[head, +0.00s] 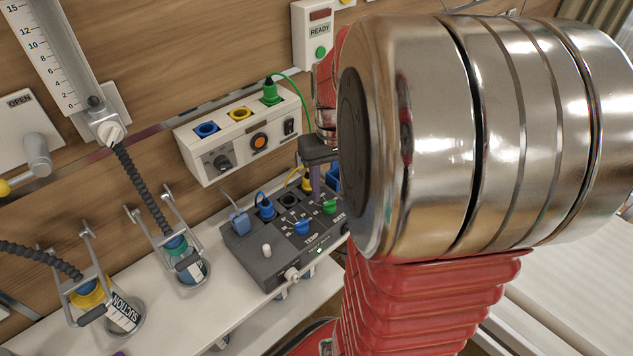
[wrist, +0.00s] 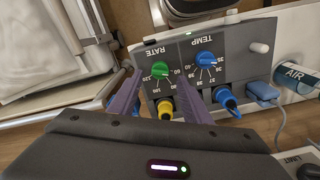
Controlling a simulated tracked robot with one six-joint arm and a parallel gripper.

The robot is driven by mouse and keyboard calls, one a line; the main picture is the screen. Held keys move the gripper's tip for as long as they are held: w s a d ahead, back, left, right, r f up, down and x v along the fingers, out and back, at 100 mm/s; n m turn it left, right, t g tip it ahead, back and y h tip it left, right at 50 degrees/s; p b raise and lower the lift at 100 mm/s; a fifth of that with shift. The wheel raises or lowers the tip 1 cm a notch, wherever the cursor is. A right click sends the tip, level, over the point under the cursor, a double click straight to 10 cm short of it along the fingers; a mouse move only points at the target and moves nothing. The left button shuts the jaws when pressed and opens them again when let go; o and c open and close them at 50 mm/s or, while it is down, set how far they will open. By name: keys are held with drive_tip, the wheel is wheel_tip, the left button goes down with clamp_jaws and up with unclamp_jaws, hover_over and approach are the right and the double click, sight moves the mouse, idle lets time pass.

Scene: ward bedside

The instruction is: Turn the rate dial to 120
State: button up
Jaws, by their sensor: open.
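The green rate dial (wrist: 160,70) is on the dark grey console, with printed numbers around it, 120 among them. It also shows in the head view (head: 329,207). Its pointer setting is too small to read surely. My gripper (wrist: 156,74) is open; its two purple fingers reach toward the console, one on each side of the green dial in the wrist view. I cannot tell whether they touch it. In the head view one purple finger of my gripper (head: 315,180) shows just left of the dial; the rest is mostly hidden behind my arm.
The blue temp dial (wrist: 205,60) is beside the rate dial. A white knob (wrist: 260,48) and yellow (wrist: 165,108) and blue (wrist: 227,98) plugs crowd the console (head: 262,262). A suction bottle (head: 122,313) stands left. A white wall box (head: 190,150) with a green cable hangs above.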

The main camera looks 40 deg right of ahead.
sight(330, 201)
drive_tip(key=shift+f, duration=1.7)
drive_tip(key=shift+c, duration=0.4)
drive_tip(key=c, duration=0.9)
drive_tip(key=shift+d, duration=0.15)
drive_tip(key=shift+c, duration=0.3)
